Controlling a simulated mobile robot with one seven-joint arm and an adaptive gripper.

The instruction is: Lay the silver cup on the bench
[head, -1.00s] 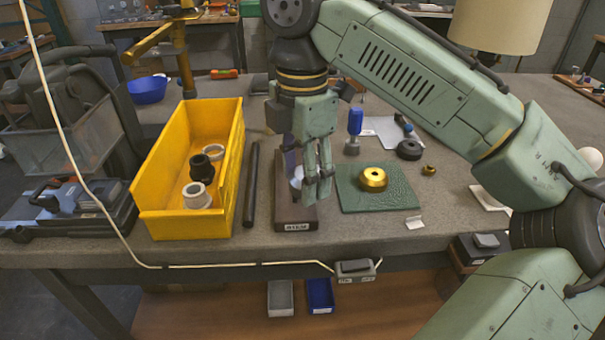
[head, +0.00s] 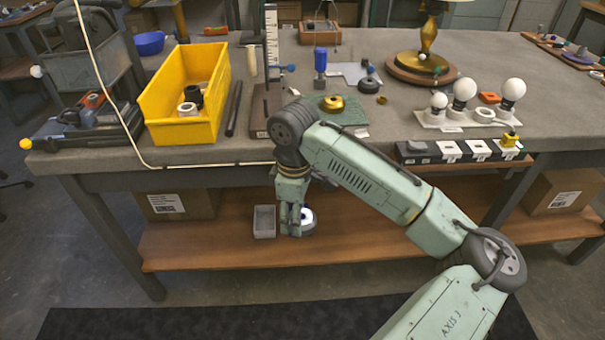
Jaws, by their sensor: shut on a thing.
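My gripper (head: 292,228) points down in front of the bench, at about the height of the lower shelf. It is shut on the silver cup (head: 308,218), a round, shiny piece at the right of the fingers. The fingers hide part of the cup, and I cannot tell whether it touches the shelf. The bench (head: 215,152) has a grey top, which lies well above my gripper.
A grey tray (head: 264,222) sits on the wooden lower shelf (head: 390,240), just left of my gripper. On the bench top stand a yellow bin (head: 160,120), a dark upright stand (head: 262,118), a green mat (head: 352,116) with a brass ring, and a bulb board (head: 470,118).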

